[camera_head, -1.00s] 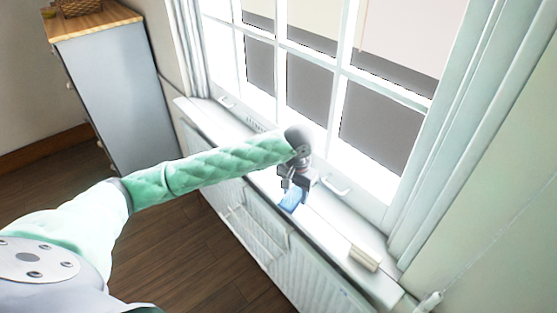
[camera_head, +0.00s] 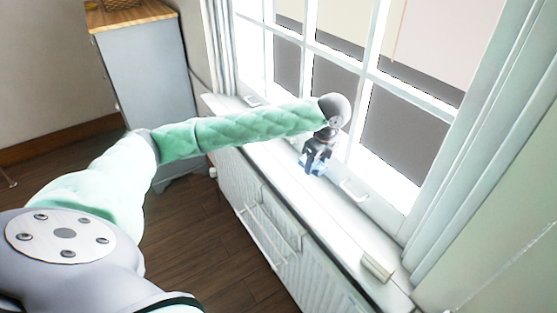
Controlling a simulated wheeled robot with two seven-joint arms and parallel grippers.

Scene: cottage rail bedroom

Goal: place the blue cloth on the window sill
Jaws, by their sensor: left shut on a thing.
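My left gripper (camera_head: 316,161) is over the white window sill (camera_head: 335,215), pointing down. It is shut on the blue cloth (camera_head: 313,168), of which only small blue parts show around and below the fingers. The cloth is at the sill's surface or just above it; I cannot tell whether it touches. The gripper hides most of the cloth. My right gripper is not in view.
A small beige block (camera_head: 377,267) lies on the near right end of the sill. A white radiator (camera_head: 262,222) with a rail is below the sill. A grey cabinet (camera_head: 150,85) with a wooden top stands at the far left.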

